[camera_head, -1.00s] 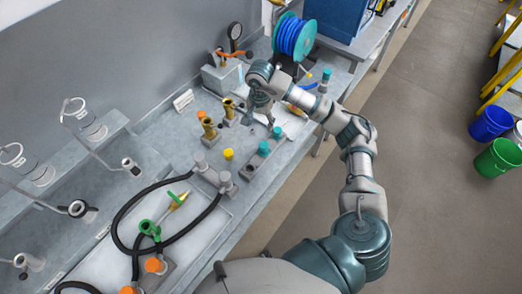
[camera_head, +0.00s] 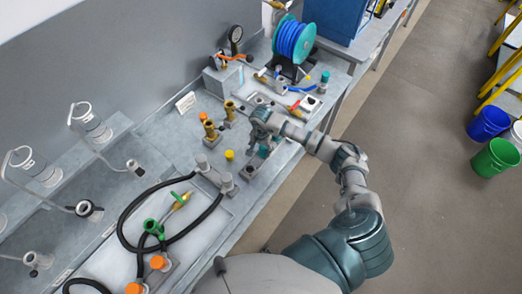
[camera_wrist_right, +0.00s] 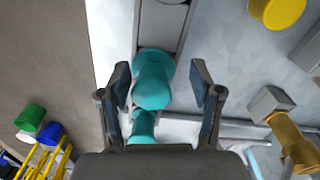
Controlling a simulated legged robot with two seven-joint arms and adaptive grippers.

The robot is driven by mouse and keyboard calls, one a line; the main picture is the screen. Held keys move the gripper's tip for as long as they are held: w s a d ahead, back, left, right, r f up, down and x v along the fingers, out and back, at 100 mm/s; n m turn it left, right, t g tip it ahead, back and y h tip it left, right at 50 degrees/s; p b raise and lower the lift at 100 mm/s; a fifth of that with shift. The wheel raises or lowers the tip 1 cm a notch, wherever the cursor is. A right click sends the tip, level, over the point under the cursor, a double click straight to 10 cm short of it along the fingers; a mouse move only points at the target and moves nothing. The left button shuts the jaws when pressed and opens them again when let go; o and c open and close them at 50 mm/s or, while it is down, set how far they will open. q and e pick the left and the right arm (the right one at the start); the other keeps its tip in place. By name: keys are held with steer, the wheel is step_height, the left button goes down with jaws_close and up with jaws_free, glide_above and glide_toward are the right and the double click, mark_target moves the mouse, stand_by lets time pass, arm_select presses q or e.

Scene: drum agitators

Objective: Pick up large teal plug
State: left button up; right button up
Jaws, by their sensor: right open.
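My right gripper (camera_head: 262,140) is open and points down over a grey block near the bench's front edge. In the right wrist view, a teal plug (camera_wrist_right: 153,80) with a rounded top lies between the spread fingers (camera_wrist_right: 162,82), with a gap on each side. My left gripper is not in view.
A yellow plug (camera_head: 230,155) and brass fittings (camera_head: 210,129) stand left of the gripper. Black hoses (camera_head: 125,222) lie in the tray at the lower left. A blue hose reel (camera_head: 294,40) stands behind. Another teal-topped part (camera_head: 325,76) sits farther back.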

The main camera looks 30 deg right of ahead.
steer(key=shift+d+f, duration=0.15)
steer(key=shift+f, duration=0.1)
steer(key=shift+d, duration=0.3)
steer(key=shift+d+f, duration=0.25)
steer(key=shift+d, duration=0.5)
steer(key=c, duration=1.2)
steer(key=shift+a, duration=0.45)
steer(key=shift+a+r, duration=0.2)
steer(key=shift+a, duration=0.1)
jaws_close()
steer(key=shift+r, duration=0.2)
steer(key=shift+d+r+b, duration=0.1)
steer(key=shift+r+b, duration=0.25)
steer(key=shift+d+r+b, duration=0.2)
steer(key=shift+r+b, duration=0.25)
steer(key=shift+r, duration=0.75)
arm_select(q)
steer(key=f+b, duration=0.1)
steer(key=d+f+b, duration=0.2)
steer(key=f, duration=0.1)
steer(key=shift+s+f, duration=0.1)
arm_select(e)
steer(key=s+a+r, duration=0.1)
steer(key=s+a, duration=1)
steer(key=shift+s+r, duration=0.2)
steer(key=shift+s, duration=0.1)
